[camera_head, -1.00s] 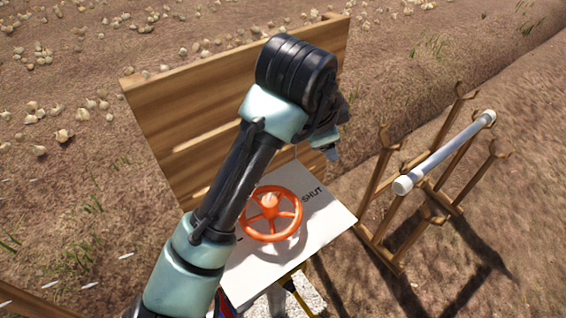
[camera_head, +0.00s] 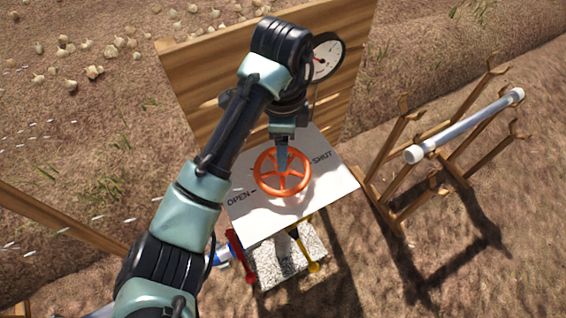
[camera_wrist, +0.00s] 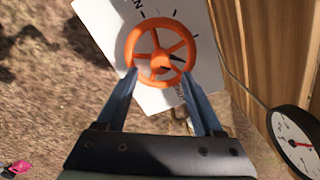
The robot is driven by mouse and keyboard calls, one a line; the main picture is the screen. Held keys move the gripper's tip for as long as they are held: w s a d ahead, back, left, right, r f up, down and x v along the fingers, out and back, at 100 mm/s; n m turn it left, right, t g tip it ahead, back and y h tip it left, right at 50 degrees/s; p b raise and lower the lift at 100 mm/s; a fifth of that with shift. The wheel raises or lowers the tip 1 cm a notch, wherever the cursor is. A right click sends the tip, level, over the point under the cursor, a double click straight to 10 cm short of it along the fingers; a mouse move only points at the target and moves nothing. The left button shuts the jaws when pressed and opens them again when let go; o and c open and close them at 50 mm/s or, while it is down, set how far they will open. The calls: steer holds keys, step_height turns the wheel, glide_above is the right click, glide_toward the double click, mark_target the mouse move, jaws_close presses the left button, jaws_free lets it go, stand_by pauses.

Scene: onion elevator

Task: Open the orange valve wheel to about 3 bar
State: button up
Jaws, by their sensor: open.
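The orange valve wheel (camera_head: 283,172) is spoked and sits on a white plate (camera_head: 322,178) lettered OPEN on the left and SHUT on the right. The wheel also shows in the wrist view (camera_wrist: 160,53), just beyond my fingers. My gripper (camera_head: 283,158) points down over the wheel in the head view. In the wrist view my gripper (camera_wrist: 165,78) has its two blue fingers spread on either side of the wheel's near part. I cannot tell whether they touch the rim. A round pressure gauge (camera_head: 323,58) with a red needle also shows in the wrist view (camera_wrist: 297,138); its reading is too small to tell.
A wooden board (camera_head: 200,62) stands behind the plate. A wooden rack (camera_head: 398,180) holding a white-ended pipe (camera_head: 465,125) stands to the right. A speckled block (camera_head: 280,262) with red- and yellow-handled tools lies below the plate. Onions (camera_head: 95,72) lie on the soil behind.

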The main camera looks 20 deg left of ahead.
step_height(320, 180, down, 6)
steer(key=shift+r, duration=0.15)
jaws_close()
stand_by(0.4)
